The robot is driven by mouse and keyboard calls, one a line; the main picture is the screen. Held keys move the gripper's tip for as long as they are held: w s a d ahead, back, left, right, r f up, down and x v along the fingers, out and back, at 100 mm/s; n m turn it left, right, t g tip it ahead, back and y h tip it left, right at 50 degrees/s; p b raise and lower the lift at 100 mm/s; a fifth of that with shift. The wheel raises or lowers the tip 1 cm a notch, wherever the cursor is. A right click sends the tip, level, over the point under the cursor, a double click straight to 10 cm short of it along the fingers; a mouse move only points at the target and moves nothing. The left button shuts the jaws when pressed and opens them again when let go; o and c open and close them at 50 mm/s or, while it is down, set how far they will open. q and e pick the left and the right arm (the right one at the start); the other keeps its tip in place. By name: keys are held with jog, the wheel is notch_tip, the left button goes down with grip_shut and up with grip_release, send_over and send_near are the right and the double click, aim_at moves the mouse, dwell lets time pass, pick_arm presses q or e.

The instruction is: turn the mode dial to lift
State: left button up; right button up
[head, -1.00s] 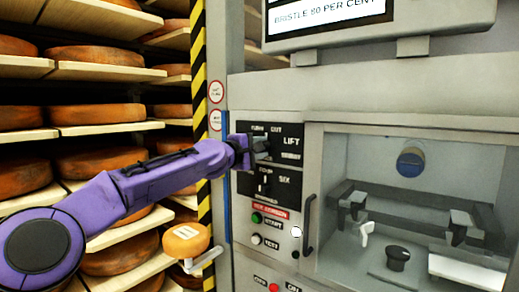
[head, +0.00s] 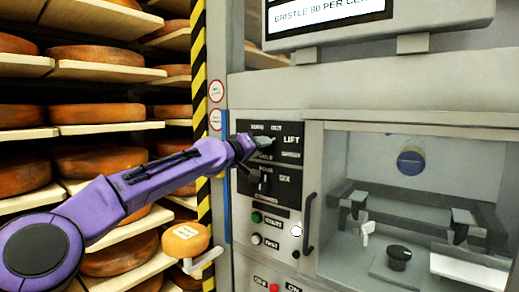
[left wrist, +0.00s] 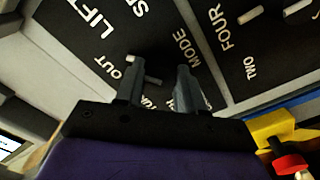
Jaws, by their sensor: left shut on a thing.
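The mode dial (head: 268,141) is on the upper black panel (head: 290,161) of the machine, among printed words including OUT and LIFT. Its visible grey part lies just left of LIFT in the head view; its exact pointing is hard to tell. My left gripper (head: 256,146) reaches in from the left and is shut on the dial. In the left wrist view my left gripper (left wrist: 158,88) has its two fingers against the panel, with OUT beside one finger and MODE beside the other. The fingers hide most of the dial. My right gripper is not in view.
Below are a second black panel (head: 284,190) with a selector, a green button (head: 257,217) and white buttons. A door handle (head: 308,224) and glazed chamber stand to the right. Cheese shelves (head: 100,129) fill the left. A cheese (head: 186,239) sits near the striped post.

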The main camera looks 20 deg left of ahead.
pick_arm(q)
jog(key=shift+f+m, duration=0.1)
jog(key=shift+m, duration=0.8)
jog(key=o, duration=1)
jog(key=b+v, duration=0.4)
jog(key=v, duration=0.6)
jog(key=shift+s+a+b, duration=0.1)
jog(key=shift+s+b, duration=0.15)
jog(key=shift+b, duration=0.1)
